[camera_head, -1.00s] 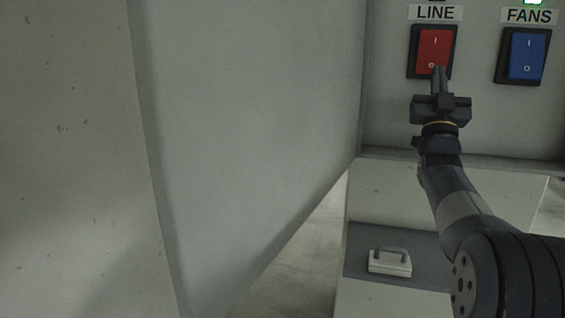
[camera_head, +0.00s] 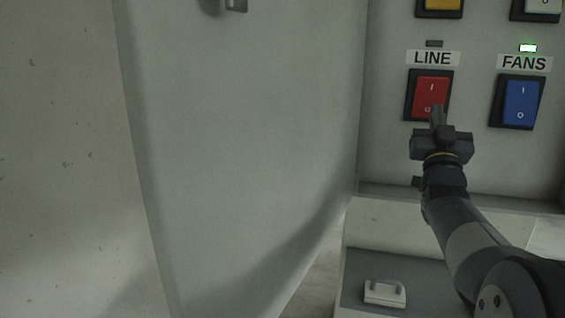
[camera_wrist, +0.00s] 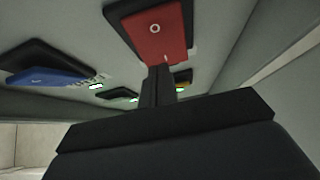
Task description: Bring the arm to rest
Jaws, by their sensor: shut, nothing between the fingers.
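My gripper (camera_head: 437,116) is shut and empty. In the head view its fingertips overlap the lower edge of the red LINE switch (camera_head: 431,92). In the wrist view the shut fingers (camera_wrist: 158,86) point at the red switch (camera_wrist: 158,38), close to it; I cannot tell whether they touch. The lamp above the LINE label (camera_head: 434,43) looks dark. My arm reaches up from the lower right of the head view.
The blue FANS switch (camera_head: 520,102) is to the right, under a lit green lamp (camera_head: 528,48). A yellow switch (camera_head: 439,6) and a white switch (camera_head: 543,8) are above. A grey door panel (camera_head: 240,150) fills the left. A small handled block (camera_head: 385,293) lies below.

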